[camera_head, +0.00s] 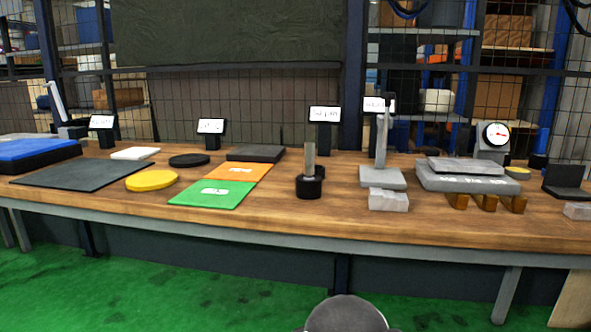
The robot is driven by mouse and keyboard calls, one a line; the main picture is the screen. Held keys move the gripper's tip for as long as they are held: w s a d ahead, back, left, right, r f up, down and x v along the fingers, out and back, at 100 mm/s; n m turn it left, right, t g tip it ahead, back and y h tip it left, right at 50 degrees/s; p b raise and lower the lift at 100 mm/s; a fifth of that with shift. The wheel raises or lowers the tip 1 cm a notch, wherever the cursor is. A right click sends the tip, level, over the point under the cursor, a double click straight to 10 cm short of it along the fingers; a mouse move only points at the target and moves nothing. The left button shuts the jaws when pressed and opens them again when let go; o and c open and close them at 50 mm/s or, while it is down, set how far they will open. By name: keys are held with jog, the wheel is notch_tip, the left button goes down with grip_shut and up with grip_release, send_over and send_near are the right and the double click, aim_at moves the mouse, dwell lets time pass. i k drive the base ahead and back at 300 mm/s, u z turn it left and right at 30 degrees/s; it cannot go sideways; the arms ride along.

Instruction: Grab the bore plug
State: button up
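What looks like the bore plug (309,173) stands upright on the wooden bench, right of the middle. It has a grey metal pin on top and a wider black round base. It stands apart from the green mat on its left and the grey stand on its right. My gripper is not in view; only a grey rounded part, probably of my own arm, shows at the bottom edge.
The wooden bench (120,198) holds green (215,201) and orange (240,167) mats, a yellow disc (152,180), a grey height stand (384,175), a grey block (388,201), a grey plate (465,182) and a dial gauge (496,134). The bench front near the plug is clear.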

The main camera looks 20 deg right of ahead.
aim_at(309, 147)
jog(key=u, duration=2.5)
jog(key=k, duration=0.9)
jog(key=z, duration=1.9)
